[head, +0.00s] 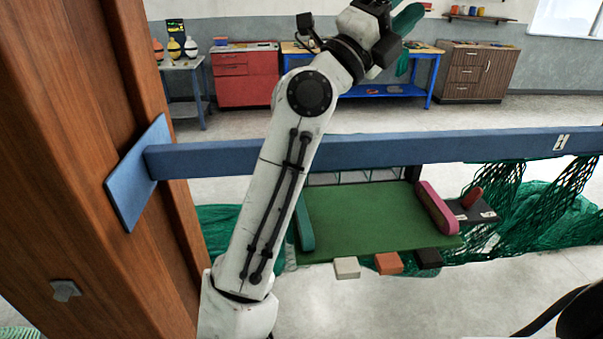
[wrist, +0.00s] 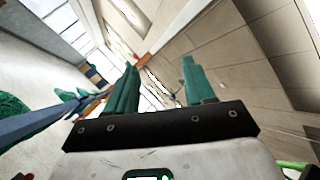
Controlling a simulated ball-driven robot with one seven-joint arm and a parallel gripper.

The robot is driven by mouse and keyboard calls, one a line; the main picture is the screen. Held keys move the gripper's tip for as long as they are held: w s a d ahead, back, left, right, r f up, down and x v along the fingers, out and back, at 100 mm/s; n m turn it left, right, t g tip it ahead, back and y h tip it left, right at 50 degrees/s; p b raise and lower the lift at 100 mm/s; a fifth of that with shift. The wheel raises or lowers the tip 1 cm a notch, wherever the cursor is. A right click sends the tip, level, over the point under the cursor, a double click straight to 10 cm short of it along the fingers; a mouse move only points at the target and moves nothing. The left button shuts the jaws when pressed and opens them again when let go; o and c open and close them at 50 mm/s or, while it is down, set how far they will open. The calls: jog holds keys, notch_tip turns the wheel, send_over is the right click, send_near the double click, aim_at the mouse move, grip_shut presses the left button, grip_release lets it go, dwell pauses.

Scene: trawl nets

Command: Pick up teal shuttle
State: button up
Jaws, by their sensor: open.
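The teal shuttle (head: 305,224) is a long rounded bar at the left edge of a green mat (head: 370,220) in the head view. My arm partly covers the area just left of it. My gripper (head: 408,18) is raised high at the top of the head view, well above and away from the shuttle. In the wrist view, my gripper (wrist: 160,80) shows two teal fingers spread apart with nothing between them. The wrist view faces the ceiling and windows, and the shuttle is not seen there.
A pink shuttle (head: 436,207) lies at the mat's right edge. White (head: 347,267), orange (head: 389,263) and dark (head: 428,258) blocks line its front. A wooden post (head: 95,170) stands at left.

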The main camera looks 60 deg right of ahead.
jog(key=s+d+f+m+y, duration=0.2)
jog(key=s+d+f+y, duration=0.1)
jog(key=f+y, duration=0.2)
jog(key=n+t+y, duration=0.2)
jog(key=t+y, duration=1.1)
jog(key=y, duration=0.4)
send_over(307, 232)
notch_tip(307, 232, down, 26)
jog(key=shift+w+d+f, duration=0.1)
jog(key=shift+f, duration=0.05)
jog(key=shift+f+p, duration=1)
jog(key=shift+f, duration=2.15)
jog(key=shift+c, duration=0.4)
grip_shut()
